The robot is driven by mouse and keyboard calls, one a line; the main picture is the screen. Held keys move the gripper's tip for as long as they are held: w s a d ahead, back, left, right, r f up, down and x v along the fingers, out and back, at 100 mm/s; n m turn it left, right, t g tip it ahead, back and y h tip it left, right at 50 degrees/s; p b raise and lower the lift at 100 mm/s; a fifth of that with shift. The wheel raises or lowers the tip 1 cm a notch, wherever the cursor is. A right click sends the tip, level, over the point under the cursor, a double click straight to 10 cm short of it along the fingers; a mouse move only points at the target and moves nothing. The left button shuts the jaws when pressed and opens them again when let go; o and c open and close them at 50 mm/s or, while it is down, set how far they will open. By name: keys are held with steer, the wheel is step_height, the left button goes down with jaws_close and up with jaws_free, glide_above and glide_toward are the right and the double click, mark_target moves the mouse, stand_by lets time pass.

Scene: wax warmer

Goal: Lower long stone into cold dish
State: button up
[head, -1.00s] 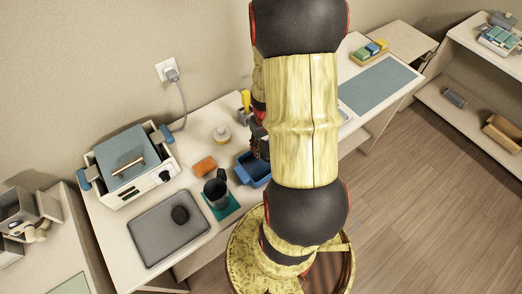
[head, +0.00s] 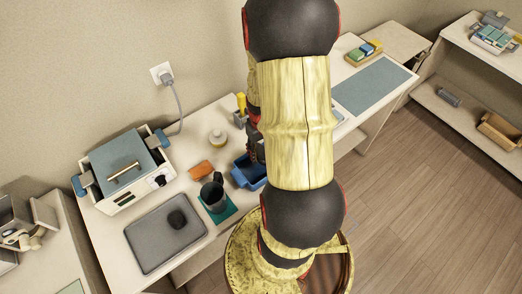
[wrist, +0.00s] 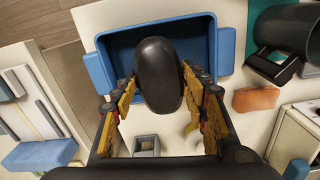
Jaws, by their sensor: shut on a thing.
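My gripper (wrist: 158,88) is shut on the long stone (wrist: 159,72), a smooth dark oval, with a yellow finger on either side of it. In the wrist view the stone overlaps the blue dish (wrist: 99,73), which has a handle block at each end. How high the stone is above the dish floor I cannot tell. In the head view the dish (head: 240,178) stands on the table, partly behind my arm. The stone is hidden there, and my gripper (head: 255,150) shows only partly beside my arm.
Another dark stone (head: 177,218) lies on the grey tray (head: 153,246). The warmer (head: 122,165) stands behind the tray. A small jar (head: 219,138) is behind the dish.

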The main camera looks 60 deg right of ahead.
steer(key=shift+f+b, duration=1.45)
steer(key=shift+f, duration=0.75)
steer(key=shift+f+b, duration=1.75)
steer(key=shift+f, duration=0.75)
stand_by(0.5)
steer(key=o, duration=1.5)
step_height(320, 180, up, 12)
